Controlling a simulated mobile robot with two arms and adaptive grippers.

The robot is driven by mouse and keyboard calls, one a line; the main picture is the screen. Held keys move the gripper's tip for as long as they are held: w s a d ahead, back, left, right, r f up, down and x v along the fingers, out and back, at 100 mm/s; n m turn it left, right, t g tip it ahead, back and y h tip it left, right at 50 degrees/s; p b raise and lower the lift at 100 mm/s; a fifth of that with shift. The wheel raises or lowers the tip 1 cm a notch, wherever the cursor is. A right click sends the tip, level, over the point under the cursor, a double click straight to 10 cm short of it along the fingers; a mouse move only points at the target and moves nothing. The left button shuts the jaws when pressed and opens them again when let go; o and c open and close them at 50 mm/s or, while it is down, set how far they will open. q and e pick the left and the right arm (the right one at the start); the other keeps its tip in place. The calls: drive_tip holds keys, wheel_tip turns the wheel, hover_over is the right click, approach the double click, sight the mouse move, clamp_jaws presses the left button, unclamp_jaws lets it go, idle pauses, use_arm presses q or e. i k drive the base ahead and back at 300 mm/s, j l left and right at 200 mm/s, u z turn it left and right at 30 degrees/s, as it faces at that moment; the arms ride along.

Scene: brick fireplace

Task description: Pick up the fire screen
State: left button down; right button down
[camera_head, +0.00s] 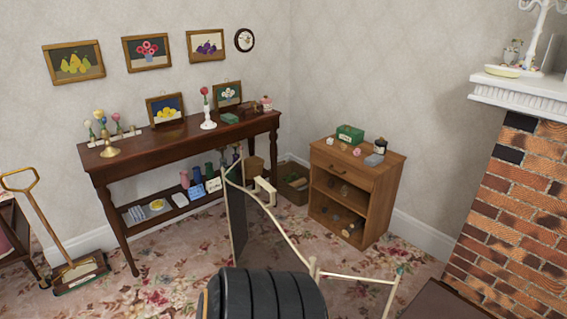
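The fire screen (237,226) stands upright on the floral carpet at the middle of the head view. It has a thin pale-gold frame and dark, partly see-through panels. Its panels are folded at angles, with the frame's top rail running down to the right. A black ribbed rounded shape at the bottom middle hides part of its lower side; I cannot tell what that shape is. Neither of my grippers can be made out in this view, and no gripper is seen touching the screen.
A dark wooden console table (180,138) stands behind on the left. A small wooden cabinet (372,188) stands behind on the right, near the brick fireplace (522,215). A carpet sweeper (80,270) stands at the left. Carpet (165,285) is clear left of the screen.

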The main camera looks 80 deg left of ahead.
sight(258, 241)
drive_tip(key=u, duration=2.65)
drive_tip(key=z, duration=0.35)
drive_tip(key=i+j+z, duration=0.1)
drive_tip(key=j+z, duration=0.25)
drive_tip(key=i+j+z, duration=0.1)
drive_tip(key=j+z, duration=0.55)
drive_tip(key=i+l, duration=0.05)
drive_tip(key=l, duration=0.05)
